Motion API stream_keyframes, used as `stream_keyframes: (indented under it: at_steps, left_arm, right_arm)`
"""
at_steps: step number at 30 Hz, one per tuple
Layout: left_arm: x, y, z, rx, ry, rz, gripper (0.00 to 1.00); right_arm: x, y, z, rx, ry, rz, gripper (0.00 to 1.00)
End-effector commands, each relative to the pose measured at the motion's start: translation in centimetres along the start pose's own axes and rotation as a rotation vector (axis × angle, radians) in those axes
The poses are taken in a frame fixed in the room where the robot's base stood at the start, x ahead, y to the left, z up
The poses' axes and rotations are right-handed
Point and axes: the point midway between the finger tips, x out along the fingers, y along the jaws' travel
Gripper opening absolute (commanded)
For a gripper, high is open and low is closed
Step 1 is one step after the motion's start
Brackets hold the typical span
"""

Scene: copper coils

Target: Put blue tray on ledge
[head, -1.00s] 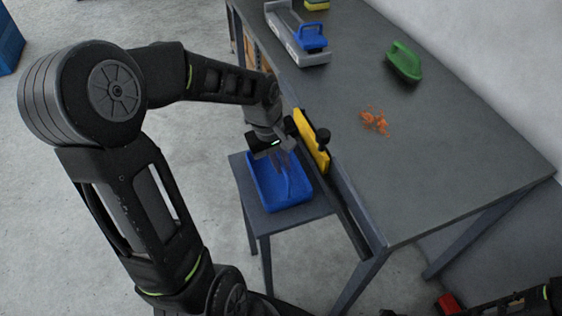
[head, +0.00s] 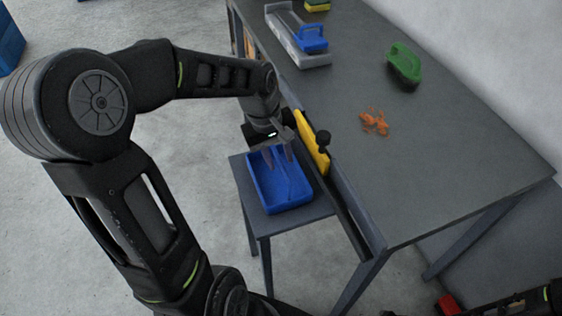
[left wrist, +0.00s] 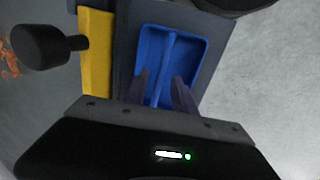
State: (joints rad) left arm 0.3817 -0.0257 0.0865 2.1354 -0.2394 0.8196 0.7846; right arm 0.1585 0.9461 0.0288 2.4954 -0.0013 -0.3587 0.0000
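The blue tray (head: 262,190), a shallow rectangle with a ridge along its middle, rests on a small grey stand (head: 300,221) beside the workbench. It also shows in the left wrist view (left wrist: 194,50). My left gripper (head: 282,154) is over the tray's far part in the head view. In the left wrist view its two fingers (left wrist: 160,92) are apart, one on each side of the ridge, with nothing seen held. I cannot tell whether they touch the tray. Which surface is the ledge is unclear. Part of my right arm shows at the lower right, but its gripper cannot be made out.
The grey workbench (head: 440,165) holds orange scraps (head: 374,122), a green-handled brush (head: 403,63) and a grey tool with a blue handle (head: 311,40). A yellow plate with a black knob (head: 312,143) stands at the bench edge, close beside my left gripper.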

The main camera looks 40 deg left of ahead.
Motion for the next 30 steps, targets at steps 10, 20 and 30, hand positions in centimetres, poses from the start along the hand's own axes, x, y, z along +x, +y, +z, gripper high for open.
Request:
stream_keyframes:
  at_steps: [10, 20, 30]
  left_arm:
    - [-7.1, 0.1, -0.1, 0.000, 0.003, 0.003, 0.32]
    - [-8.9, 0.0, 0.0, 0.001, -0.001, 0.000, 0.32]
    - [-8.9, 0.0, 0.0, 0.000, -0.001, 0.000, 0.32]
  right_arm:
    - [-0.5, -0.2, 0.0, 0.000, 0.000, 0.000, 0.36]
    - [-0.6, -0.2, 0.0, 0.000, 0.000, 0.000, 0.36]
    - [-0.6, -0.2, 0.0, 0.000, 0.000, 0.000, 0.36]
